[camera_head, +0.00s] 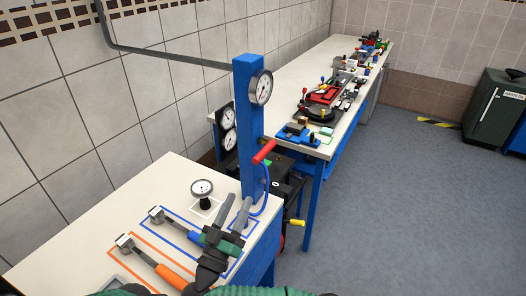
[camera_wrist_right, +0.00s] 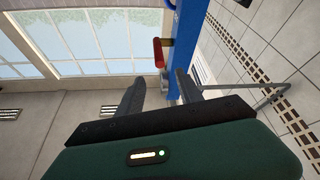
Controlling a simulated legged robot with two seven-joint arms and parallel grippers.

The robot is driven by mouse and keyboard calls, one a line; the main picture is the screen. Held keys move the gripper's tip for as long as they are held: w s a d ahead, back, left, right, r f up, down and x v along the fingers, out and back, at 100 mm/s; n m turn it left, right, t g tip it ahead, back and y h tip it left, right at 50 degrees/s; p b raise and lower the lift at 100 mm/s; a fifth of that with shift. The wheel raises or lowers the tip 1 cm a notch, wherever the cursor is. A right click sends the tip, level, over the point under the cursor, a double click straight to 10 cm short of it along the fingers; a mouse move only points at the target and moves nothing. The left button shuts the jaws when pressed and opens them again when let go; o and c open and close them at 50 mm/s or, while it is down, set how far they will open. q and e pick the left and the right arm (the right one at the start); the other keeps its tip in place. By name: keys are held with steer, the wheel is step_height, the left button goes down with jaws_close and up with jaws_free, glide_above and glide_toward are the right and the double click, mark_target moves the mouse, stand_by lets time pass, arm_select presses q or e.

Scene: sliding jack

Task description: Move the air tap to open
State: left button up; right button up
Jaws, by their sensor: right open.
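The air tap's red handle (camera_head: 264,152) sticks out at a slant from the blue post (camera_head: 249,120) in the head view. It also shows in the right wrist view (camera_wrist_right: 157,52), beside the blue post and beyond the fingers. My right gripper (camera_head: 238,203) is open and empty, below the handle and in front of the post's foot. In the right wrist view its two fingers (camera_wrist_right: 160,76) are spread, with the handle apart from them. My left gripper is not in view.
A round gauge (camera_head: 260,87) sits on the post, with more gauges (camera_head: 228,128) behind. The near bench (camera_head: 85,232) holds a small gauge (camera_head: 202,188) and two hammer-like tools (camera_head: 172,222) in outlined places. A long bench (camera_head: 345,135) with tools runs behind.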

mark_target(260, 157)
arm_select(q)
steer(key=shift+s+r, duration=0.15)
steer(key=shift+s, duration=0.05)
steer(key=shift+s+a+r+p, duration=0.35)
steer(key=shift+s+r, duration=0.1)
arm_select(e)
steer(key=x, duration=0.5)
steer(key=p+x, duration=0.1)
steer(key=x, duration=0.3)
steer(key=p+x, duration=0.1)
steer(key=x, duration=0.4)
steer(key=shift+w+d, duration=0.2)
steer(key=shift+d, duration=0.25)
steer(key=shift+w+d+r, duration=0.15)
steer(key=shift+w, duration=0.4)
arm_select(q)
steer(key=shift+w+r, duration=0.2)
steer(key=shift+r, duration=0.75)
arm_select(e)
steer(key=shift+w, duration=0.15)
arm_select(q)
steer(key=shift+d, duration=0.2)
arm_select(e)
jaws_close()
steer(key=shift+g, duration=0.3)
